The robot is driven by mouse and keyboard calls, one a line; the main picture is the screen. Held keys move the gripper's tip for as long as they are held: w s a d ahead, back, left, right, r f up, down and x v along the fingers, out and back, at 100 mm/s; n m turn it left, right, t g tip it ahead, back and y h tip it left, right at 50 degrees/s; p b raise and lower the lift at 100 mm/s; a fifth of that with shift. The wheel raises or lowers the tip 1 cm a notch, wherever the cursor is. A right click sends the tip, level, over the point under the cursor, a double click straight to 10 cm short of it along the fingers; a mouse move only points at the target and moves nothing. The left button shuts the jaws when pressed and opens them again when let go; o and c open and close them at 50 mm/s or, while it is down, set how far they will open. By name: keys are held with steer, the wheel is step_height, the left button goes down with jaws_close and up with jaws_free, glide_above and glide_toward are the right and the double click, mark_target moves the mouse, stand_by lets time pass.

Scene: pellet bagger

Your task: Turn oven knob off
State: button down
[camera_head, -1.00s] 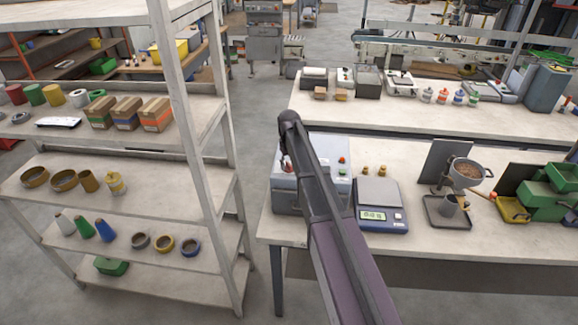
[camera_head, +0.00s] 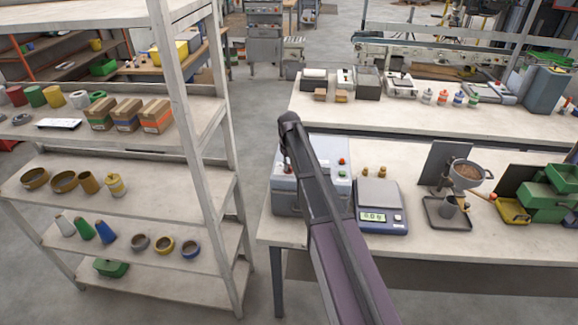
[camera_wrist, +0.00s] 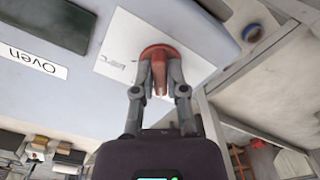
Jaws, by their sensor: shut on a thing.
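The oven (camera_head: 336,190) is a grey-blue box at the left end of the front table, partly hidden behind my arm in the head view. In the wrist view its face (camera_wrist: 60,88) carries a label reading "Oven" and a white plate (camera_wrist: 115,62). A red knob (camera_wrist: 157,54) sits on that plate. My gripper (camera_wrist: 158,88) has its two fingers closed around the knob's grip. The knob's pointer and setting are too small or covered to read. My gripper is hidden behind my arm in the head view.
A blue scale (camera_head: 381,212) stands right of the oven. A metal shelf rack (camera_head: 190,130) with several pots, cones and boxes stands close on the left. A hopper on a stand (camera_head: 466,174) and green bins (camera_head: 546,193) are farther right on the table.

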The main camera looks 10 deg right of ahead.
steer(key=shift+n, duration=2.5)
steer(key=c, duration=0.7)
jaws_free()
steer(key=shift+m, duration=0.4)
steer(key=m, duration=0.5)
step_height(320, 180, up, 14)
steer(key=p, duration=1.4)
steer(key=s+f+m+b, duration=0.1)
steer(key=s+f+b, duration=0.5)
steer(key=s, duration=0.4)
steer(key=s+f+m+b, duration=0.1)
steer(key=s+f+b, duration=0.4)
steer(key=s, duration=0.4)
steer(key=s+f+b, duration=0.6)
steer(key=s, duration=0.4)
steer(key=shift+s+d+f+m+b, duration=0.1)
steer(key=shift+s+f+m+b, duration=0.2)
steer(key=shift+m, duration=0.1)
